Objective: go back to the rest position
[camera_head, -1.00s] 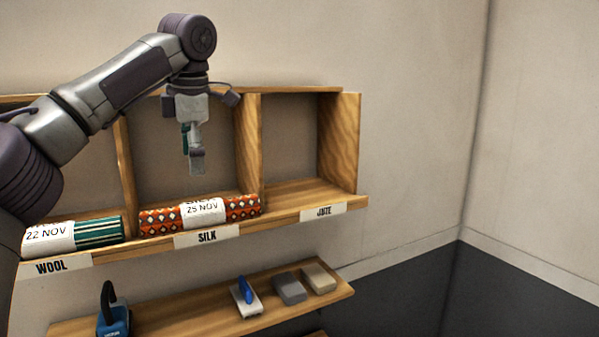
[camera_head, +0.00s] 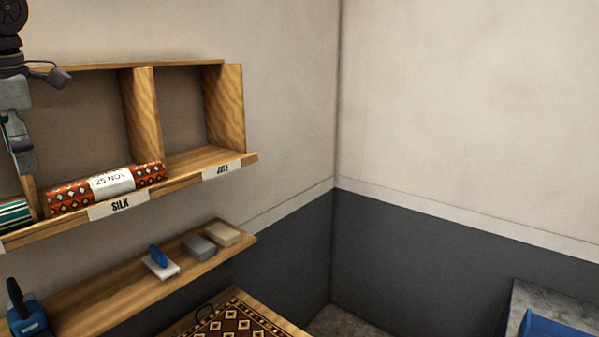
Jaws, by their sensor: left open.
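My left gripper (camera_head: 20,150) is at the left edge of the head view, pointing down in front of the shelf with compartments (camera_head: 145,110). It is open, with nothing seen between its fingers. A red patterned rug roll (camera_head: 75,195) with a "25 NOV" tag lies in the compartment labelled SILK. A green striped roll (camera_head: 14,215) shows partly at the left edge, below my gripper. The JUTE compartment (camera_head: 185,110) is empty. My right gripper is not in view.
A lower shelf (camera_head: 110,295) holds a blue-handled brush (camera_head: 160,262), a grey block (camera_head: 198,247), a beige block (camera_head: 223,235) and a blue tool (camera_head: 28,318). A patterned rug (camera_head: 235,325) lies below. A blue object (camera_head: 550,327) shows at bottom right.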

